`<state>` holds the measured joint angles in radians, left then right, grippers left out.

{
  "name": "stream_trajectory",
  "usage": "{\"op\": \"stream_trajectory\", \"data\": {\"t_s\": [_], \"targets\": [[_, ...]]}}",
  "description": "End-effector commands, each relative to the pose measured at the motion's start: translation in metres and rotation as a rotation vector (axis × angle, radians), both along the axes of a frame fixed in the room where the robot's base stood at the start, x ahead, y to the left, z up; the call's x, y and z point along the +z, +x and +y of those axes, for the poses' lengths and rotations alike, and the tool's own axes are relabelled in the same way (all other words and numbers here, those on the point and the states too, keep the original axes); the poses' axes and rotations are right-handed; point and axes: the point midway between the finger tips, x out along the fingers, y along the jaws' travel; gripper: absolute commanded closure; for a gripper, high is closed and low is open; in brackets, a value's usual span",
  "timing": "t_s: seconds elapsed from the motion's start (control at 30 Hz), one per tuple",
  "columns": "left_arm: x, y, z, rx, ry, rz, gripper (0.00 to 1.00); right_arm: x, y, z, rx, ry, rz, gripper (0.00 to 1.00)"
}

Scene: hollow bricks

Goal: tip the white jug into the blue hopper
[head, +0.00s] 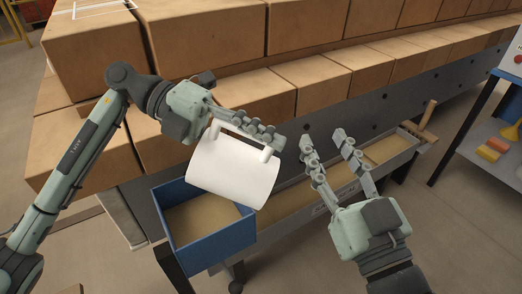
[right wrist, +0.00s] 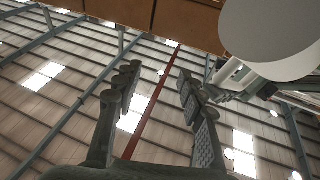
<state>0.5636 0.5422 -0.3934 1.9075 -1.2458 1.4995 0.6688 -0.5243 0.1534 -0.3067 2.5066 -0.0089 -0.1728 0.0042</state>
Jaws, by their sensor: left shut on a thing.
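The white jug (head: 232,174) hangs tilted on its side above the blue hopper (head: 214,254). My left gripper (head: 262,136) is shut on the jug's handle at its upper side. The jug hides part of the hopper's back right; the hopper's visible inside holds tan material. I cannot see anything flowing from the jug, and its mouth is not clearly shown. My right gripper (head: 325,141) is open and empty, to the right of the jug and apart from it. In the right wrist view the jug (right wrist: 272,38) shows at the upper right, beyond my open right fingers (right wrist: 158,78).
A long grey trough (head: 335,190) with tan material runs right from the hopper, with a wooden-handled tool (head: 424,118) at its far end. Stacked cardboard-coloured blocks (head: 155,45) fill the back. A blue-framed table (head: 490,130) with small coloured items stands at the right.

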Motion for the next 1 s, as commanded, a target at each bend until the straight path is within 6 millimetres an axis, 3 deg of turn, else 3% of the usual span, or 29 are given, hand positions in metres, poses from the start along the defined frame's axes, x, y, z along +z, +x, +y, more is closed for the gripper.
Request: {"op": "stream_trajectory", "data": {"t_s": [0.5, 1.0], "targets": [[0.004, 0.001, 0.005, 0.002, -0.07, 0.01, 1.0, 0.028, -0.01, 0.004, 0.014, 0.068, -0.141, 0.6], [0.006, 0.001, 0.006, 0.001, -0.084, 0.011, 1.0, 0.035, -0.013, 0.004, 0.017, 0.082, -0.171, 0.6]]}}
